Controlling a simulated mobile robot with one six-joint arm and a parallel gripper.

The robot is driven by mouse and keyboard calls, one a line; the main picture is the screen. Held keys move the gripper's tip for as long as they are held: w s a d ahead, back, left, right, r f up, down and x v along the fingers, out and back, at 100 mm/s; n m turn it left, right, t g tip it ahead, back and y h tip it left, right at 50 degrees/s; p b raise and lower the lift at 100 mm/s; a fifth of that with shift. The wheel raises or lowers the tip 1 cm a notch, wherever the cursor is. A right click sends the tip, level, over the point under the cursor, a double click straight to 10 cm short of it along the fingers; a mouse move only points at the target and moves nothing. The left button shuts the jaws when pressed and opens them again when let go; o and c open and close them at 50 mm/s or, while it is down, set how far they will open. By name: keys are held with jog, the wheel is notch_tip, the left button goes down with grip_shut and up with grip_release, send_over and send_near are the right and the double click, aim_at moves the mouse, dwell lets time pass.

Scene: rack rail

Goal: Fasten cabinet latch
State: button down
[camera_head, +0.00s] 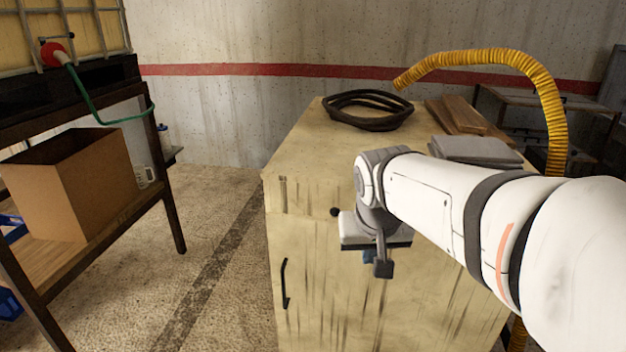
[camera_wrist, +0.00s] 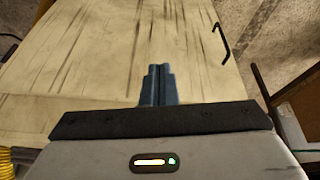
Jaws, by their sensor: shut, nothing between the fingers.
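The pale, worn wooden cabinet (camera_head: 315,290) stands in the middle of the head view; its front also fills most of the wrist view (camera_wrist: 90,60). A black bar handle (camera_head: 284,284) is on the left of its front, and shows at the upper right in the wrist view (camera_wrist: 222,43). A small dark round piece (camera_head: 334,211) sits higher on the front, beside my wrist; I cannot tell whether it is part of the latch. My gripper (camera_head: 382,268) is in front of the cabinet, right of the handle. Its blue fingers (camera_wrist: 159,72) are together and empty.
A black hose coil (camera_head: 368,108), brown boards (camera_head: 460,115) and a grey folded item (camera_head: 475,151) lie on the cabinet top. A yellow corrugated hose (camera_head: 540,85) arches at the right. A rack with a cardboard box (camera_head: 75,190) stands left, with open floor (camera_head: 215,230) between.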

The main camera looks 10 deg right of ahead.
jog(key=w+a+r+m+t+h+p, duration=0.1)
jog(key=w+a+r+m+t+p, duration=0.1)
jog(key=w+r, duration=1)
jog(key=shift+w, duration=0.55)
jog(key=p+x, duration=0.1)
jog(key=x, duration=0.9)
jog(key=shift+w+r+p, duration=0.1)
jog(key=shift+p, duration=0.25)
notch_tip(320, 180, down, 3)
jog(key=shift+a+r, duration=0.15)
jog(key=shift+r, duration=0.05)
jog(key=shift+s+f, duration=0.4)
jog(key=shift+f, duration=0.25)
